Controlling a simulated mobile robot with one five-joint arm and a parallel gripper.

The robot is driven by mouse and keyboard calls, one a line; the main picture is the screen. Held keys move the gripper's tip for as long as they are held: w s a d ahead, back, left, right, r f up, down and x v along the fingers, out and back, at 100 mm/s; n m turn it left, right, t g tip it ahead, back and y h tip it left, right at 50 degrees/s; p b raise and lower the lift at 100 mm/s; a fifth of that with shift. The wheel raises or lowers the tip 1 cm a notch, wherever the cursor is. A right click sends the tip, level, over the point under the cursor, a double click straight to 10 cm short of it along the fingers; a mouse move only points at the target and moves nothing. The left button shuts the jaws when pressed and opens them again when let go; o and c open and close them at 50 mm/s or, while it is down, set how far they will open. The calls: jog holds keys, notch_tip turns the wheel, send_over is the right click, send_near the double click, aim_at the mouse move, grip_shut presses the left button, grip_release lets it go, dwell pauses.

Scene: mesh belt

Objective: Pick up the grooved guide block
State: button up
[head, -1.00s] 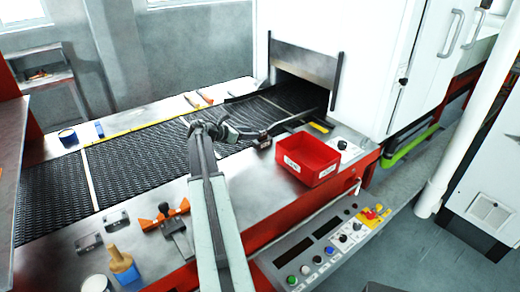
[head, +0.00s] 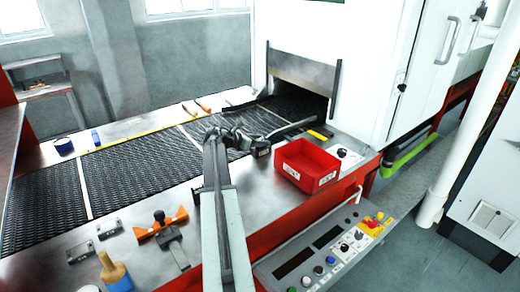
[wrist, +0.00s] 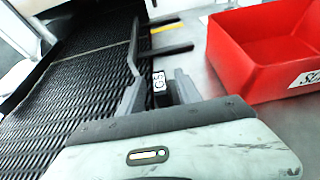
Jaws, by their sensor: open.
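A small dark block (wrist: 159,88) with a white label shows between the two grey fingers of my gripper (wrist: 157,92) in the wrist view. I take it to be the guide block; its grooves are not clear. It lies on the metal ledge beside the mesh belt. In the head view the dark block (head: 261,149) sits at the end of my arm, left of the red bin. My gripper (head: 246,142) is open around or just short of the block; I cannot tell if the fingers touch it.
A red bin (head: 307,166) stands close right of the gripper; it also shows in the wrist view (wrist: 235,65). The mesh belt (head: 130,175) runs to the left. Grey slotted pieces (head: 80,253), an orange-handled tool (head: 160,226) and a brush (head: 115,272) lie at front left.

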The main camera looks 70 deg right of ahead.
aim_at(261, 139)
grip_shut()
jog(key=shift+r, duration=0.1)
notch_tip(261, 139, up, 10)
jog(key=p, duration=1)
jog(key=shift+r, duration=0.1)
